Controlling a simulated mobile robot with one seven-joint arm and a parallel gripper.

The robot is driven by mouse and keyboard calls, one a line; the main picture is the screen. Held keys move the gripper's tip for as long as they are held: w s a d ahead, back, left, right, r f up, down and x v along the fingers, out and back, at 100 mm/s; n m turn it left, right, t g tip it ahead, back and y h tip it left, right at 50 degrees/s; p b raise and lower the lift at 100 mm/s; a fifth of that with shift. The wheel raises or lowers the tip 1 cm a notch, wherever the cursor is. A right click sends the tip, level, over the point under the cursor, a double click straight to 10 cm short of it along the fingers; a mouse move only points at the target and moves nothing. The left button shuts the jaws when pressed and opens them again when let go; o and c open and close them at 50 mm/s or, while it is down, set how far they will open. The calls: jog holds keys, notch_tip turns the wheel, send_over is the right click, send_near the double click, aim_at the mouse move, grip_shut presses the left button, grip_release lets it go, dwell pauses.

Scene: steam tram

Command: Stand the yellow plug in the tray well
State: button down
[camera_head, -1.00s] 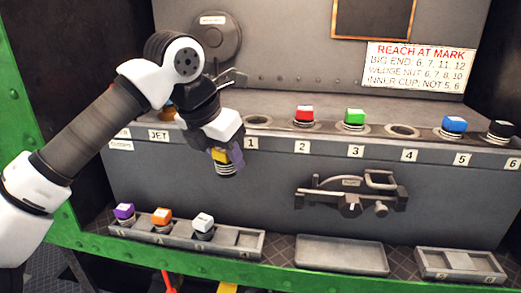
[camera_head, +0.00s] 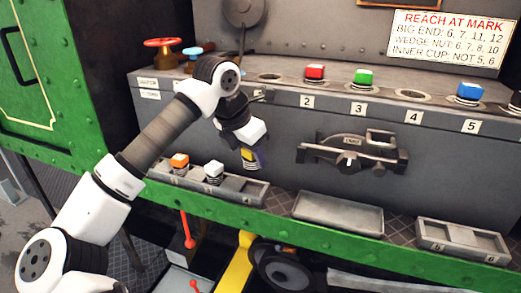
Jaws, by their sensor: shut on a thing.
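My gripper (camera_head: 252,151) is shut on the yellow plug (camera_head: 247,155). Its jaws cover much of the plug, and a dark ribbed lower end shows below them. The plug is slightly tilted and appears just above the right end of the long grey tray (camera_head: 259,197). I cannot tell exactly how high it is. In that tray an orange plug (camera_head: 180,160) and a white plug (camera_head: 214,169) stand in wells. The right-hand well looks empty. My arm hides the tray's left end.
A flat empty tray (camera_head: 338,226) and a small two-well tray (camera_head: 462,258) lie to the right on the ledge. Red (camera_head: 315,72), green (camera_head: 364,77) and blue (camera_head: 469,91) plugs stand on the shelf above. A handled fitting (camera_head: 352,152) juts from the front panel.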

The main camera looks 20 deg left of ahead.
aim_at(252, 170)
jog(key=shift+f, duration=0.1)
jog(key=shift+f+b, duration=2.4)
jog(key=shift+f, duration=1.05)
jog(key=c, duration=0.9)
grip_release()
jog(key=shift+f, duration=0.15)
jog(key=shift+c, duration=0.8)
jog(key=shift+s, duration=0.1)
jog(key=shift+r, duration=0.3)
jog(key=o, duration=0.4)
jog(key=shift+r, duration=0.2)
jog(key=shift+o, duration=0.2)
jog(key=shift+r+p, duration=0.75)
jog(key=shift+r, duration=0.15)
